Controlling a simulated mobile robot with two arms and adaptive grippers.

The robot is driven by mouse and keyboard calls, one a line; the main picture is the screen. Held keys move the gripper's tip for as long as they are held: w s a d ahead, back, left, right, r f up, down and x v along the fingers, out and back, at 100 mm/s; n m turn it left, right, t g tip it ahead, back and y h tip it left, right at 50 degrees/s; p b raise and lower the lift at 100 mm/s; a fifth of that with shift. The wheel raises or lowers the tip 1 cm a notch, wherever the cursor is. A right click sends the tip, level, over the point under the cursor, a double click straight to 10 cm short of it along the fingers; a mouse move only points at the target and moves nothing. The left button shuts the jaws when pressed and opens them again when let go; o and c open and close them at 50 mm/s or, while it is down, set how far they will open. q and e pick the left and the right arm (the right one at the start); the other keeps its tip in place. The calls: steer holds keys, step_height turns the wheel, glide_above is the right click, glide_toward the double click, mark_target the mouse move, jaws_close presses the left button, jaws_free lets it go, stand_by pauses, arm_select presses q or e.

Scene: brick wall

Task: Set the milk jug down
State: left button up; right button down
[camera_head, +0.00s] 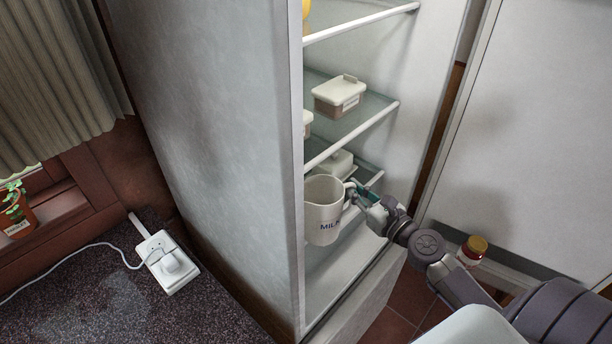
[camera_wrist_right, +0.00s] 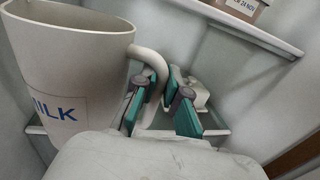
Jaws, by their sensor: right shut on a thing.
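The milk jug (camera_head: 324,214) is cream-white with a blue MILK label. It is roughly upright inside the open fridge, at the front of a lower shelf (camera_head: 373,182). It hides part of that shelf's edge, and I cannot tell whether its base touches anything. My right gripper (camera_head: 354,192) comes from the right and is shut on the jug's handle. In the right wrist view the jug (camera_wrist_right: 75,60) fills the left side, and the gripper's teal fingers (camera_wrist_right: 160,82) lie on either side of the handle. My left gripper is not in view.
A lidded tub (camera_head: 340,97) is on the shelf above. A white lidded container (camera_head: 334,163) stands behind the jug. The fridge's side wall (camera_head: 215,130) is left, its open door (camera_head: 540,140) right. A red jar with a yellow lid (camera_head: 473,250) is in the door rack.

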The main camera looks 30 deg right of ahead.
steer(key=w+a+p, duration=0.2)
steer(key=w+a, duration=0.2)
steer(key=w, duration=0.9)
arm_select(q)
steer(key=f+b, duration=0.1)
steer(key=b, duration=0.3)
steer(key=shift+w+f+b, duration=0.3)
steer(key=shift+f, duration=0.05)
arm_select(e)
step_height(320, 180, down, 7)
steer(key=shift+w+a, duration=0.15)
steer(key=shift+a, duration=0.1)
steer(key=shift+f, duration=0.1)
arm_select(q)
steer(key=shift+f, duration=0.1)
arm_select(e)
steer(key=c, duration=1.2)
jaws_free()
